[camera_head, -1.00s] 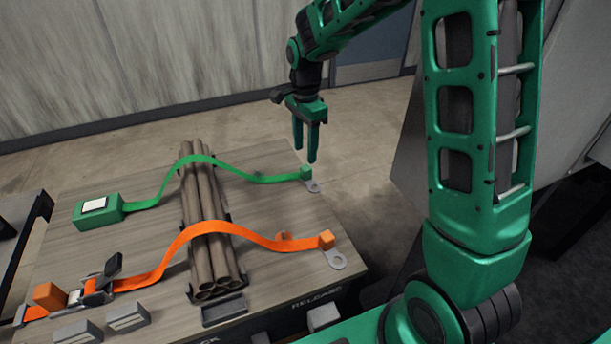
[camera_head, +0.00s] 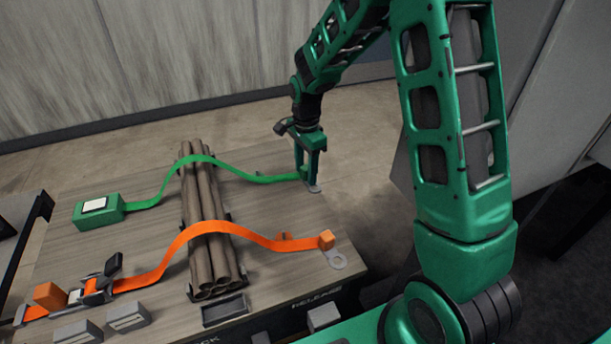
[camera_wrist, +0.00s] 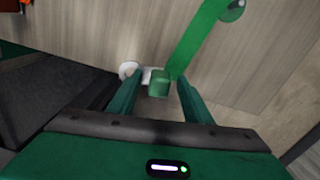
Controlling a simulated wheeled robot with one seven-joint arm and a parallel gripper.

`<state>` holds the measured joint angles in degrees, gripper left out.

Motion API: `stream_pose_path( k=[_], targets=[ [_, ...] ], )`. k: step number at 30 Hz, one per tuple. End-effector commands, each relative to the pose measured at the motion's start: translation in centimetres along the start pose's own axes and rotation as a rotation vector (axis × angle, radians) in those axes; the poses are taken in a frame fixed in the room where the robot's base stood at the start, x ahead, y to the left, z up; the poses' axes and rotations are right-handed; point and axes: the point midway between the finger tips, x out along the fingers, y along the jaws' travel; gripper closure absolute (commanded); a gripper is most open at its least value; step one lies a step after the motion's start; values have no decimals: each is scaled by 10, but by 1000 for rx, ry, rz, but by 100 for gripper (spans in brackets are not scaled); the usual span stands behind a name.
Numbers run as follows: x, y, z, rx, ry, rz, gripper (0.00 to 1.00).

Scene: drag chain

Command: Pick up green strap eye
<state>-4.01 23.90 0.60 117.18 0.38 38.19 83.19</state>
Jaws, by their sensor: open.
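The green strap (camera_head: 250,177) arches over a bundle of tubes and ends at the right side of the table in a green block with a grey metal eye (camera_head: 315,188). My gripper (camera_head: 307,172) is down at this end, pointing downward and open. In the wrist view the green end block (camera_wrist: 159,84) shows between my two fingers (camera_wrist: 160,88), with the grey eye (camera_wrist: 129,70) near the left finger. I cannot tell whether either finger touches the block. In the head view the fingers hide part of the block.
The brown tubes (camera_head: 197,215) lie under the green strap and an orange strap (camera_head: 265,240), which has its own grey eye (camera_head: 335,259). A green box (camera_head: 98,211) holds the strap's left end. The table's right edge is close to my gripper.

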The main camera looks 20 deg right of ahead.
Motion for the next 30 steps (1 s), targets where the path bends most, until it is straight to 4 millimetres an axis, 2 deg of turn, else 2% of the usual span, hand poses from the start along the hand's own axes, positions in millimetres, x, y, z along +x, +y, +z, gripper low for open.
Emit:
stream_pose_path(
  k=[1,2,7,20,23,28,30],
  targets=[
    [0,0,0,0,0,0,55],
    [0,0,0,0,0,0,59],
    [0,0,0,0,0,0,100],
    [-6,0,0,0,0,-1,100],
    [-16,-1,0,0,0,-3,100],
    [-46,0,2,-1,1,-5,100],
    [-54,6,19,-6,0,-3,100]
  ],
)
